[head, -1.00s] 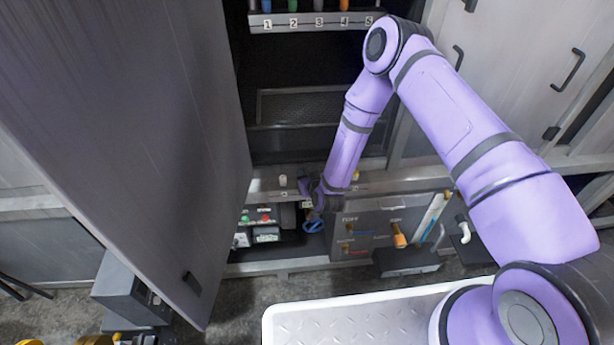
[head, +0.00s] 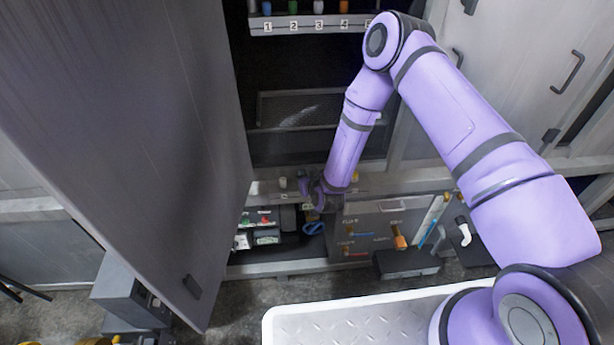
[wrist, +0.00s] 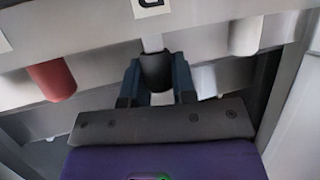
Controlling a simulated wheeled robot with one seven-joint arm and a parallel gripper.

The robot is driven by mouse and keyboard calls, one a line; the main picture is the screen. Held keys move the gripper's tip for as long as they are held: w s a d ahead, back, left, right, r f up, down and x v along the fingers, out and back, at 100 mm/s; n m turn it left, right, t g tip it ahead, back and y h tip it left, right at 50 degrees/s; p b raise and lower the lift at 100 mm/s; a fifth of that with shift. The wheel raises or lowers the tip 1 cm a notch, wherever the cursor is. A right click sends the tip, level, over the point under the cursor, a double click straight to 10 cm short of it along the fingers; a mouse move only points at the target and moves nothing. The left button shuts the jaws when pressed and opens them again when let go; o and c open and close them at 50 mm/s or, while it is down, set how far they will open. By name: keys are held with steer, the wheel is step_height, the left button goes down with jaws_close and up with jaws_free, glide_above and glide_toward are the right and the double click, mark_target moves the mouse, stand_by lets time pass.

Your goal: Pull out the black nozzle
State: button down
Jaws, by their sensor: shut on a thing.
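The black nozzle (wrist: 157,72) is a short dark cylinder hanging below a labelled rail in the wrist view. My gripper (wrist: 157,88) has its two dark blue fingers on either side of the nozzle and is shut on it. The top of the nozzle is still close under the rail, against a pale stem. In the head view my gripper (head: 311,190) is at the ledge below the dark cabinet opening, and the nozzle is hidden there.
A red nozzle (wrist: 52,80) hangs left of my fingers and a white nozzle (wrist: 245,36) hangs right. The open cabinet door (head: 150,130) stands to the left. A blue ring-shaped thing (head: 313,228) lies below my gripper in the lower compartment.

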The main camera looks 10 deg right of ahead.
steer(key=shift+r, duration=2.15)
